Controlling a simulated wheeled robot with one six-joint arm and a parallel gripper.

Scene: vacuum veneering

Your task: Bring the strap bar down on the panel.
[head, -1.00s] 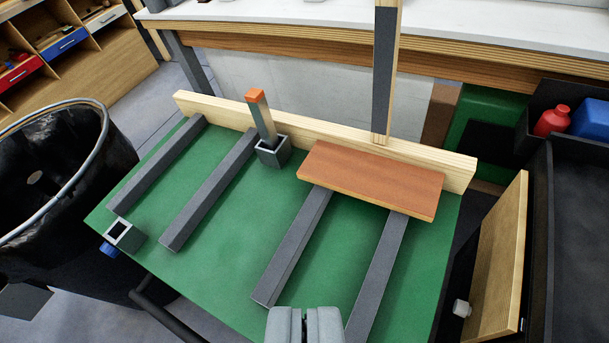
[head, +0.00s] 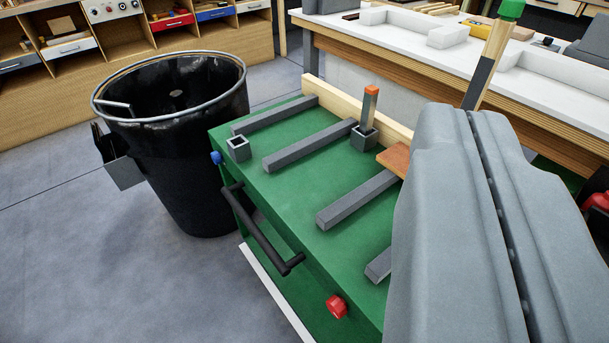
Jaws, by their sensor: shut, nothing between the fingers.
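The strap bar (head: 495,45) is a pale wooden bar with a dark strip on one face and a green tip. It stands raised at the back of the green table, leaning a little right in the picture; its lower end is hidden behind my gripper. The reddish-brown panel (head: 394,160) lies across dark bars on the table; only its left corner shows. My gripper (head: 468,115) is shut and empty, large in the right of the view. It covers most of the panel, and I see no contact with the strap bar.
The green table (head: 290,196) carries several dark bars and a socket holding an orange-tipped post (head: 370,105). A black handle (head: 262,235) and red knob (head: 337,306) project from its front. A black bin (head: 190,165) stands left. Floor at lower left is clear.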

